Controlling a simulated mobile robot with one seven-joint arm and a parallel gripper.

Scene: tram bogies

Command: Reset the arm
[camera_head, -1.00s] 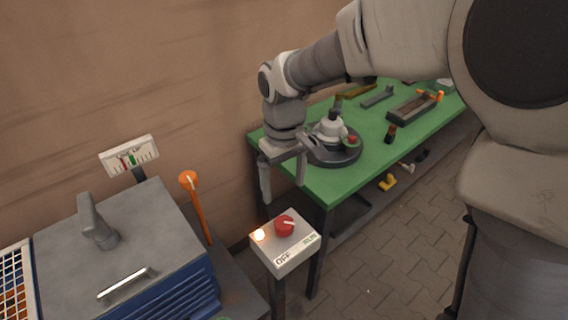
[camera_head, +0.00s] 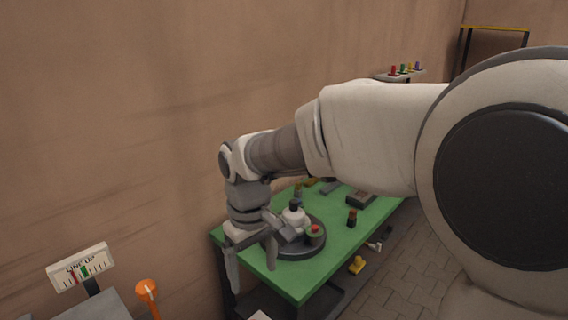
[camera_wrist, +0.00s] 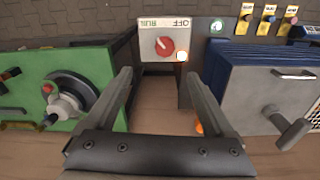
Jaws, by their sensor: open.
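My gripper (camera_head: 252,262) hangs pointing down in the head view, off the near left corner of the green table (camera_head: 330,262). Its two fingers are spread with nothing between them. In the wrist view my gripper (camera_wrist: 158,100) shows its fingers apart, with floor and wall behind the gap. In the head view only a sliver of that box shows at the bottom edge.
A round dark fixture (camera_head: 312,247) stands on the green table close to my gripper. A LINE UP gauge (camera_head: 80,268) and an orange-topped lever (camera_head: 147,290) stand at lower left. A blue cabinet with a grey lid (camera_wrist: 262,95) is right in the wrist view.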

